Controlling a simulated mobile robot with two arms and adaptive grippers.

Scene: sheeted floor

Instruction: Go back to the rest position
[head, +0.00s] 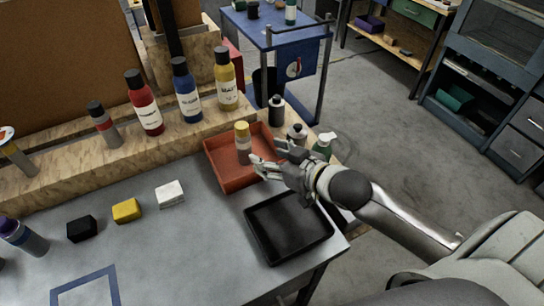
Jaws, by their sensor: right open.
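My right gripper (265,152) comes in from the right with its fingers spread, above the right part of the red tray (224,177). A grey bottle with a yellow cap (243,143) stands upright in that tray, just left of the fingertips. The fingers look empty; whether a fingertip touches the bottle, I cannot tell. My left gripper is not in view.
A black tray (290,254) lies below my right wrist, on the grey table (190,255). Black, yellow and white blocks lie left of the trays. Several bottles stand on the wooden ledge (70,165). A blue cart (270,30) stands behind. Open floor lies to the right.

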